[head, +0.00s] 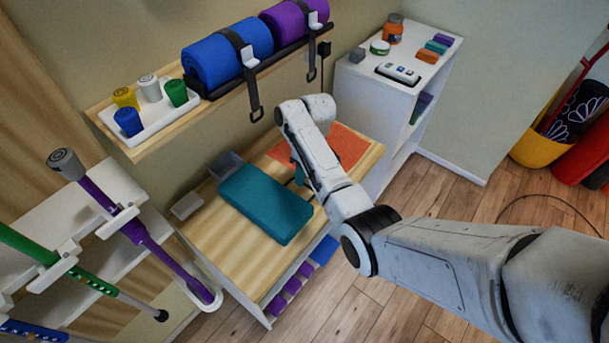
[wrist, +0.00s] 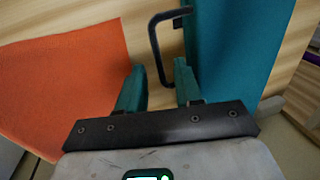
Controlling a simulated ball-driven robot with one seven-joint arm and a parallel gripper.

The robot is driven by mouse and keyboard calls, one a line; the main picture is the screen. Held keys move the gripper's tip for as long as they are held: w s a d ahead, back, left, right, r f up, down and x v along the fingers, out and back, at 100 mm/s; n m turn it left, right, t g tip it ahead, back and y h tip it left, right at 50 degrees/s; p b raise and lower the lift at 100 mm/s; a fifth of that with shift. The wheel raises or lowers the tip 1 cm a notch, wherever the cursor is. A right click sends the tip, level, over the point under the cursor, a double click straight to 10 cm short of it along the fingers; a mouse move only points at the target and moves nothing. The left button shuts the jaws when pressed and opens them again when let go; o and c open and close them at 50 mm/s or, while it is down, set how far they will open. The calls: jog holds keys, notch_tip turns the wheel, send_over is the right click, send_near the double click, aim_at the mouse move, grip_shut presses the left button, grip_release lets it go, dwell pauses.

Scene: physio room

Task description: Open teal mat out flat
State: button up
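The teal mat (head: 265,203) lies folded into a thick block on the wooden bench top. In the wrist view the mat (wrist: 240,45) fills the right side. A black handle loop (wrist: 156,45) stands out from the mat's edge facing my gripper. My gripper (wrist: 160,68) has two teal fingers, open and apart, one on either side of the handle's long bar. No contact between fingers and handle is clear. In the head view my arm hides most of the gripper, low at the mat's right end.
An orange cloth or mat (head: 342,147) lies flat on the bench (head: 222,233), right of the teal mat. A wall shelf (head: 140,146) with rolled mats overhangs the back. A white cabinet (head: 372,117) stands right; a cane rack is left.

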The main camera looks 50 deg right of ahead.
jog(key=shift+a+f, duration=0.15)
jog(key=shift+f, duration=0.3)
grip_shut()
dwell(1.2)
